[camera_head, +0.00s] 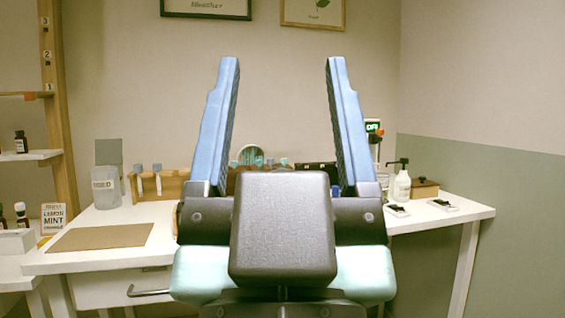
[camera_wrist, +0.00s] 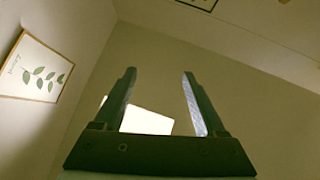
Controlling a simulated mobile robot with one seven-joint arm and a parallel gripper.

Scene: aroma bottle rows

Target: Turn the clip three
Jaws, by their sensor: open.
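Small dark spots show near the labels; I cannot tell whether any is a clip. A small orange piece (camera_head: 30,96) sits beside label 1, at the shelf end. My gripper (camera_head: 282,62) is raised in the middle of the head view, open and empty, with its blue fingers pointing up, well right of the post. It also shows in the wrist view (camera_wrist: 158,74), with nothing between the fingers.
A white table (camera_head: 105,262) stands behind my gripper with a brown mat (camera_head: 102,236), a clear jar (camera_head: 105,188), a wooden rack (camera_head: 172,184) and a white pump bottle (camera_head: 402,186). Left shelves (camera_head: 40,155) hold dark bottles. A LEMON MINT card (camera_head: 53,218) stands there.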

